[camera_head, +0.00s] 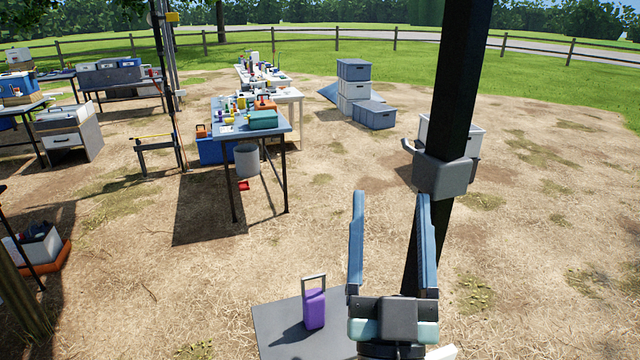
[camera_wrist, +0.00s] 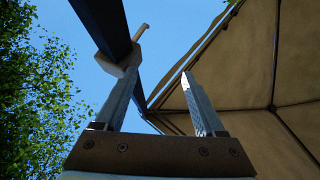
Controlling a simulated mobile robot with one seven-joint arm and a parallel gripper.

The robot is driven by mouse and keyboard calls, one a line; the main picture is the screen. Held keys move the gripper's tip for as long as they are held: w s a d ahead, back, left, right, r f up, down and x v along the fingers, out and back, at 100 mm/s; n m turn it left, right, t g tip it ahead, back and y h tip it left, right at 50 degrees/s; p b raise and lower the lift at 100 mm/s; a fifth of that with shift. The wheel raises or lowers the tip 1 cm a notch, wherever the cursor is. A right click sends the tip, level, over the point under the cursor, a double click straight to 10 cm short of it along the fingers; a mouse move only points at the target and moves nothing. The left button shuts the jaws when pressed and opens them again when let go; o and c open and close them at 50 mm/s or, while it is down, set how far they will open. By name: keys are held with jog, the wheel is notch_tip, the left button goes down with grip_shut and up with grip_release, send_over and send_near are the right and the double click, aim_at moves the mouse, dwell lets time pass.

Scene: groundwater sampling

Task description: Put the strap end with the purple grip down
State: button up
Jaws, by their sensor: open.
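The purple grip (camera_head: 314,309) stands upright on a grey flat surface (camera_head: 275,325) at the bottom of the head view, with a grey rectangular loop above it. No strap can be made out from it. My gripper (camera_head: 391,195) is to the right of the purple grip, apart from it, with its fingers pointing up. The fingers are spread with nothing between them. In the wrist view my gripper (camera_wrist: 161,73) is also open and empty, and the purple grip does not show there.
A dark post (camera_head: 460,90) with a grey block (camera_head: 440,177) around it stands just beyond my fingers. The wrist view shows a tan canopy (camera_wrist: 245,60) overhead. A cluttered table (camera_head: 240,137) and stacked grey crates (camera_head: 354,90) stand farther back. Bare ground lies between.

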jog(key=s+a+r, duration=0.2)
jog(key=s+r, duration=0.1)
jog(key=r, duration=0.4)
jog(key=s+a+r+n+t+y, duration=0.1)
jog(key=s+a+r, duration=0.2)
jog(key=r, duration=0.5)
jog(key=s+a+r+y, duration=0.1)
jog(key=s+a+r, duration=0.1)
jog(key=r, duration=0.6)
jog(key=shift+s+a+t, duration=0.3)
jog(key=shift+s+a, duration=0.05)
jog(key=shift+s, duration=0.45)
jog(key=shift+r, duration=0.15)
